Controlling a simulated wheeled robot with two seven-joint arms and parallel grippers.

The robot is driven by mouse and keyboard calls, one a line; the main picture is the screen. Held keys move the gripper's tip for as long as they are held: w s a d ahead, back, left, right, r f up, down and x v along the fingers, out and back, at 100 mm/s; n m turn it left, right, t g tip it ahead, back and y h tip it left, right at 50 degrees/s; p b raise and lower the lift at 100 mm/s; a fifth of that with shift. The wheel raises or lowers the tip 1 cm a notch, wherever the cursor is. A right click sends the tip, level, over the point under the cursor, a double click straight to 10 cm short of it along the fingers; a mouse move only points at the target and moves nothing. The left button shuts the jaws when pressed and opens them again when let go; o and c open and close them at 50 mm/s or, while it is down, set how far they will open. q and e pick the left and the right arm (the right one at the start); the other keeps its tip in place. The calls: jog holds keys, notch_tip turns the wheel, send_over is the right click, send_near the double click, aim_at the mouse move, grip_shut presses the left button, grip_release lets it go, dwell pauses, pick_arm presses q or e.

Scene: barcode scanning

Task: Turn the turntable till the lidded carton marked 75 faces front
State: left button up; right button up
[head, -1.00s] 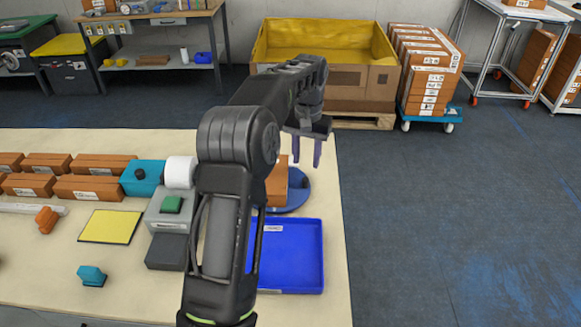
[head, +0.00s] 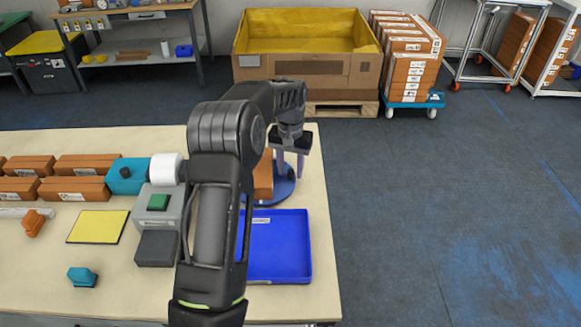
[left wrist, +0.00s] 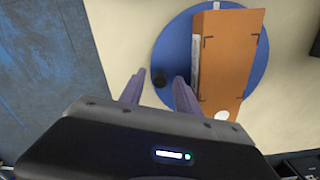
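The blue turntable (head: 283,188) sits near the table's right edge, partly behind my left arm; the left wrist view shows more of its disc (left wrist: 178,45). One brown carton (head: 264,176) stands on it, and its top (left wrist: 228,55) shows in the left wrist view. A pale label strip runs along its side, but no number is legible. A dark peg (left wrist: 160,79) sits at the disc's rim. My left gripper (head: 289,172) points down over the turntable's outer side. Its fingers (left wrist: 160,76) are apart, with the peg showing between them; contact cannot be told. My right gripper is out of view.
A blue tray (head: 283,250) lies in front of the turntable. A grey device with a green top (head: 158,202), a yellow mat (head: 98,226) and several brown cartons (head: 75,189) are to the left. Open floor lies right of the table.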

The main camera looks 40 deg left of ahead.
pick_arm(q)
jog(key=shift+f, duration=0.25)
grip_shut()
dwell(1.4)
